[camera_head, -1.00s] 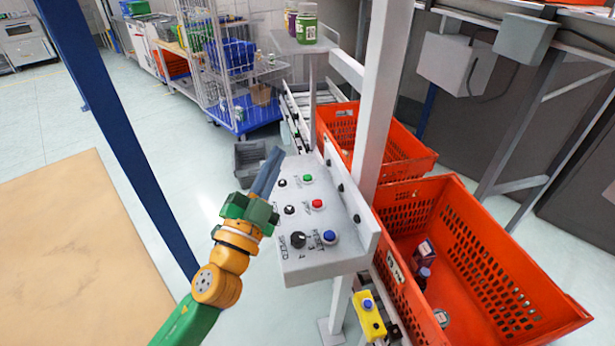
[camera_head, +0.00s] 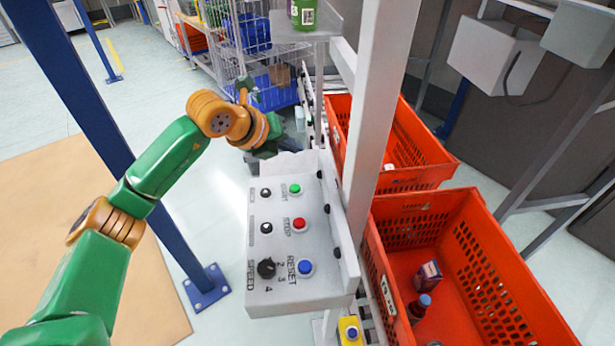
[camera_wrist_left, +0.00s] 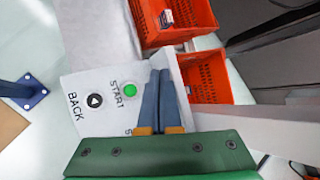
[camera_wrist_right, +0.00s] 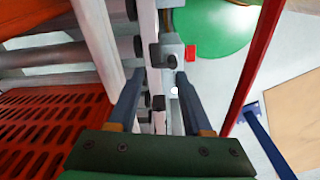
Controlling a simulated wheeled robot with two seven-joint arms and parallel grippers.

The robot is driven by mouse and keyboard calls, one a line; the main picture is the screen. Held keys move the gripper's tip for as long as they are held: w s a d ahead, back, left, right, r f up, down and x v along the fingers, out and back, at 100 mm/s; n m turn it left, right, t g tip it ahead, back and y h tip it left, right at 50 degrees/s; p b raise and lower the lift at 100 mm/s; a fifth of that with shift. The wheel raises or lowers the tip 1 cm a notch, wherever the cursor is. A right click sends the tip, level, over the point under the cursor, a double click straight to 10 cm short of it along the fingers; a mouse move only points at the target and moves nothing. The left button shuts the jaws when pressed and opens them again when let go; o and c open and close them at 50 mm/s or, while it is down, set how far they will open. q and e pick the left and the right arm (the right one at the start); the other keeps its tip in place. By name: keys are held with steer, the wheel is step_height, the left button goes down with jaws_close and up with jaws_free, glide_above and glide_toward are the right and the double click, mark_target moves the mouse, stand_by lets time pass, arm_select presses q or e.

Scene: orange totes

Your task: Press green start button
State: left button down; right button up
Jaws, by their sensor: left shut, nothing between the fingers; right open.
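The green start button (camera_head: 295,188) is at the far end of the grey control panel (camera_head: 330,285), beside the label START. In the left wrist view the green button (camera_wrist_left: 130,89) lies just left of my left gripper's fingers (camera_wrist_left: 160,74), which are closed together and empty over the panel. In the head view my left arm reaches to the panel's far end, and its fingertips are hidden there. No contact with the button shows. My right gripper (camera_wrist_right: 156,80) is open in the right wrist view, with part of a metal structure between and beyond its fingers. It is outside the head view.
The panel also has a red stop button (camera_head: 299,225), a blue reset button (camera_head: 306,267) and black knobs (camera_head: 266,268). A white post (camera_head: 385,110) rises right of it. Orange totes (camera_head: 470,215) stand beyond. A blue post (camera_head: 100,140) stands left.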

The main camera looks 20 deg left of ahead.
mark_target(292, 191)
arm_select(q)
steer(key=f+b, duration=0.2)
steer(key=f, duration=0.1)
steer(key=f+b, duration=0.5)
steer(key=shift+s+a+f, duration=0.15)
steer(key=shift+s+f, duration=0.2)
arm_select(e)
step_height(292, 191, down, 7)
steer(key=shift+s+a+r, duration=0.15)
steer(key=shift+s+a, duration=0.1)
steer(key=shift+s, duration=0.05)
steer(key=shift+d, duration=0.1)
stand_by(0.8)
stand_by(0.5)
arm_select(q)
steer(key=shift+f+b, duration=0.35)
arm_select(e)
steer(key=shift+f, duration=0.45)
